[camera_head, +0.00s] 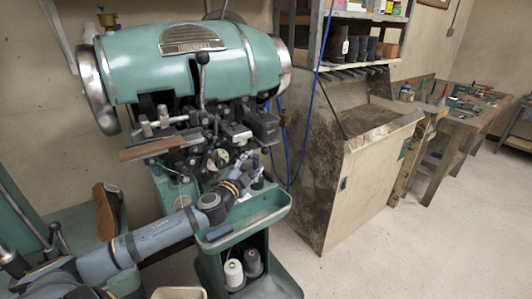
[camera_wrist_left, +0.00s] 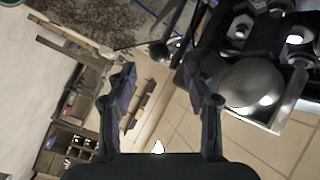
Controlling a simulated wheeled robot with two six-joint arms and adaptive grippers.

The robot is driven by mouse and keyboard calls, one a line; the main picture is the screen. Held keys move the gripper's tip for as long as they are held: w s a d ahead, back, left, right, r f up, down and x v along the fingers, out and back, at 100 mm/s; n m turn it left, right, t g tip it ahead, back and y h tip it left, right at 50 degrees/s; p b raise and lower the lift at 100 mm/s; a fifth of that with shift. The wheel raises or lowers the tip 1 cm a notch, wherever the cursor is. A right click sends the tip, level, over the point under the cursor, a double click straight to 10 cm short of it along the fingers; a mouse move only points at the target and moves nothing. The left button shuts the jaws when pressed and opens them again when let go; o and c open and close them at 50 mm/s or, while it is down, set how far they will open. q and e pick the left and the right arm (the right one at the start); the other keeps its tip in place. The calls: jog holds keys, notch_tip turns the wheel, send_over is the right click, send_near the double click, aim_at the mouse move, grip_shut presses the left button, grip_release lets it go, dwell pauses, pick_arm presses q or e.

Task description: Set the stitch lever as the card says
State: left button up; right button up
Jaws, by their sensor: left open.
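The green sole stitcher (camera_head: 175,65) fills the upper left of the head view. A lever with a dark round knob (camera_head: 202,58) stands upright at its front, below a metal plate (camera_head: 192,38) whose writing is too small to read. I cannot pick out the card for certain. My left gripper (camera_head: 254,168) is at the machine's lower right front, above the green tray, well below the lever knob. In the left wrist view its two fingers (camera_wrist_left: 163,82) are spread with nothing between them. A rounded metal part (camera_wrist_left: 250,82) is beside the right finger. My right gripper is out of view.
The green tray (camera_head: 225,236) juts out under the machine, with thread cones (camera_head: 234,273) below it. A brown boot sole (camera_head: 106,212) is at left. A worn metal cabinet (camera_head: 325,170) stands to the right, then a workbench (camera_head: 465,120). The right floor is clear.

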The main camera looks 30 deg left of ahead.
aim_at(263, 152)
pick_arm(q)
jog(key=w, duration=0.2)
jog(key=w+p, duration=0.1)
jog(key=w, duration=0.2)
jog(key=w+a+p, duration=0.1)
jog(key=w, duration=0.2)
jog(key=shift+r, duration=0.15)
jog(key=shift+w, duration=0.7)
jog(key=shift+f, duration=0.2)
grip_shut()
